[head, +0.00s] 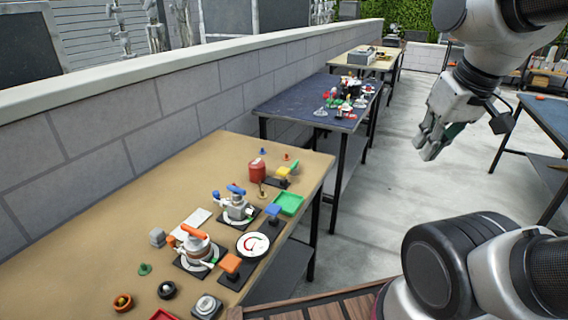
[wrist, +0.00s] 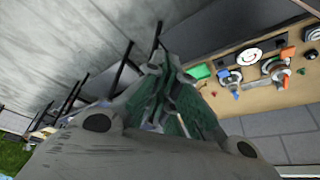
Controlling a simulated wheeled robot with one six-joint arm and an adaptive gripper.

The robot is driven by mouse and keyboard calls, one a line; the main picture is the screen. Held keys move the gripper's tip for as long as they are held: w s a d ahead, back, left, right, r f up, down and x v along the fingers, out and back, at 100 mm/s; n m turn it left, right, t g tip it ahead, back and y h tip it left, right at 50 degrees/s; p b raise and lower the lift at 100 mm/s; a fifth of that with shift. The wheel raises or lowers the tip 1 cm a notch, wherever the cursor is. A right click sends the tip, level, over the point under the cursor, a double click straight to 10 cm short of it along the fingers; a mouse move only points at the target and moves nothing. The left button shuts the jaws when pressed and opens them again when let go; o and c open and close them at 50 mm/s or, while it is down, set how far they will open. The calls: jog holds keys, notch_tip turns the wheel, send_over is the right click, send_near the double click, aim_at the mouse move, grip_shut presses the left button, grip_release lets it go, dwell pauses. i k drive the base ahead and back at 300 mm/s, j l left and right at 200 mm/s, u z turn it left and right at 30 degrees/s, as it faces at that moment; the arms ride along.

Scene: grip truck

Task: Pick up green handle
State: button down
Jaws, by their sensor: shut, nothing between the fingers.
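My gripper (head: 432,142) is shut and empty, held in the air over the floor to the right of the tables. In the wrist view its fingers (wrist: 168,98) point away from the camera, apart from everything. On the tan table (head: 80,258), a small green piece (head: 295,166) stands beside a yellow block at the far right end. A small dark green knob (head: 145,269) stands near the front left. I cannot tell which of these is the green handle. A green tray (head: 288,204) lies near the table's right edge and also shows in the wrist view (wrist: 200,72).
Valve-like parts with orange (head: 196,231) and blue (head: 236,189) handles, a round gauge (head: 253,244) and a red canister (head: 257,171) crowd the tan table. A dark table (head: 290,100) with small items stands beyond. A block wall (head: 120,128) runs behind the tables.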

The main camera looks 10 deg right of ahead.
aim_at(293, 172)
jog(key=i+l+u, duration=0.2)
jog(key=l, duration=0.15)
jog(key=i+l+u, duration=0.15)
jog(key=l, duration=0.2)
jog(key=i+l+u, duration=0.2)
jog(key=l, duration=0.2)
jog(key=k, duration=0.1)
